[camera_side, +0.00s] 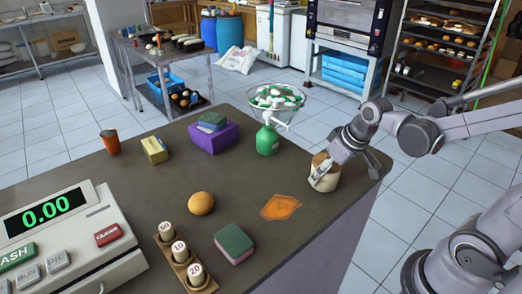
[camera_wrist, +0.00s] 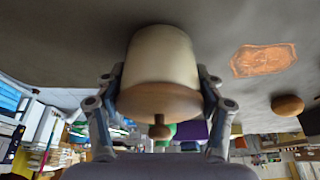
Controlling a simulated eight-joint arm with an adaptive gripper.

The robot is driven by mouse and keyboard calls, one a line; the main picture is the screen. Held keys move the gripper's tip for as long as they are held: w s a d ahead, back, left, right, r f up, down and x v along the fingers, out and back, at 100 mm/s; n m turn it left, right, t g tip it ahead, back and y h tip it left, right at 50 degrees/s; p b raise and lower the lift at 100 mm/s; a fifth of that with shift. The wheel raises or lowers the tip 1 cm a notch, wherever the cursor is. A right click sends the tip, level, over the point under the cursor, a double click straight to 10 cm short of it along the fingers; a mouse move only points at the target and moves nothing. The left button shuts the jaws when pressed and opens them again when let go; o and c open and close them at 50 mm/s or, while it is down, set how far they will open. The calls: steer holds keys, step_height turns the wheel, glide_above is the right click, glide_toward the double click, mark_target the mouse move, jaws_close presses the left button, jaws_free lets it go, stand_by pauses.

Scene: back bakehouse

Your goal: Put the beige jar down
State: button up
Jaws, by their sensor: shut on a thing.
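The beige jar (camera_side: 326,179) is near the right end of the dark counter (camera_side: 240,175). My gripper (camera_side: 325,169) is shut on it from the right side. In the wrist view the jar (camera_wrist: 160,55) fills the middle, with its round wooden lid (camera_wrist: 160,102) and knob towards the camera. The two fingers of my gripper (camera_wrist: 161,80) press on opposite sides of the jar. The jar looks roughly upright, with its base at or very close to the counter; I cannot tell whether it touches.
A flat orange patch (camera_side: 281,208) lies left of the jar, and a green bottle (camera_side: 267,141) stands behind-left. The counter's right edge is close.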

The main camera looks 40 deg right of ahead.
steer(key=shift+f, duration=0.15)
steer(key=o, duration=1.8)
steer(key=shift+c, duration=0.2)
steer(key=shift+v, duration=6.05)
steer(key=a+f+t, duration=0.2)
steer(key=a+f, duration=0.2)
steer(key=shift+f+t, duration=0.3)
